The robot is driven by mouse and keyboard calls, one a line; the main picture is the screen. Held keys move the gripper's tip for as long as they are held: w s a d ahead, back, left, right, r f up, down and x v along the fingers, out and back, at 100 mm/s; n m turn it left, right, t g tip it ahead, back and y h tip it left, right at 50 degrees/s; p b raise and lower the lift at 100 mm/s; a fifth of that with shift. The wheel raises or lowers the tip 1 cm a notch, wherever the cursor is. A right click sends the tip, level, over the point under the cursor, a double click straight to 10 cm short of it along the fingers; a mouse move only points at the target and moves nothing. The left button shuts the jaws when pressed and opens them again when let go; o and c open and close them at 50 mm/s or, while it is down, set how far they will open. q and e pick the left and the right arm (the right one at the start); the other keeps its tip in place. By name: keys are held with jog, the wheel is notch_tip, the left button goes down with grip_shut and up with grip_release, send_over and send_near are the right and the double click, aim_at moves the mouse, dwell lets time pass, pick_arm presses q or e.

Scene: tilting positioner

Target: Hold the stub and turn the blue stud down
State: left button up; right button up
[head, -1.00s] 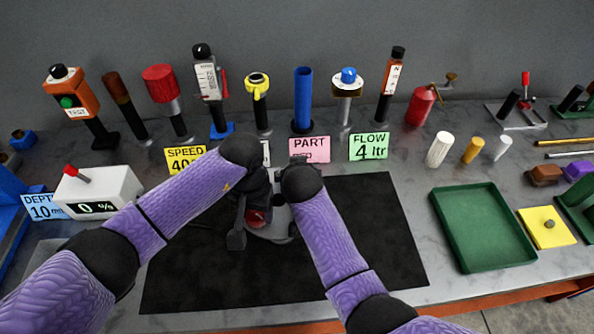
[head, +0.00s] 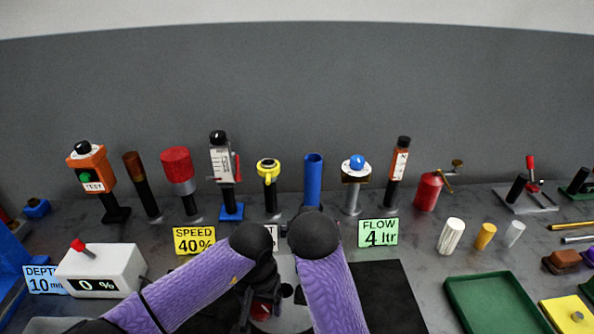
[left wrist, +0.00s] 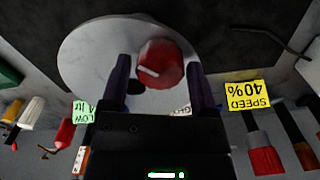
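In the left wrist view a red knob with a white mark (left wrist: 160,64) stands on a round grey plate (left wrist: 85,55). My left gripper (left wrist: 161,68) is open, with a dark finger on each side of the knob. In the head view the left gripper (head: 262,300) is over the same grey plate (head: 290,318), with a bit of red showing by it. My right arm reaches to the right side of the plate; its gripper is hidden behind the arm. I cannot make out a blue stud or a stub on the plate.
A black mat (head: 388,300) lies around the plate. Behind stand several upright tools, including a blue tube (head: 313,180) and a blue-topped post (head: 356,168). A white display box (head: 110,272) is at left, a green tray (head: 490,305) at right.

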pick_arm(q)
jog(key=shift+o, duration=1.1)
jog(key=shift+s, duration=0.1)
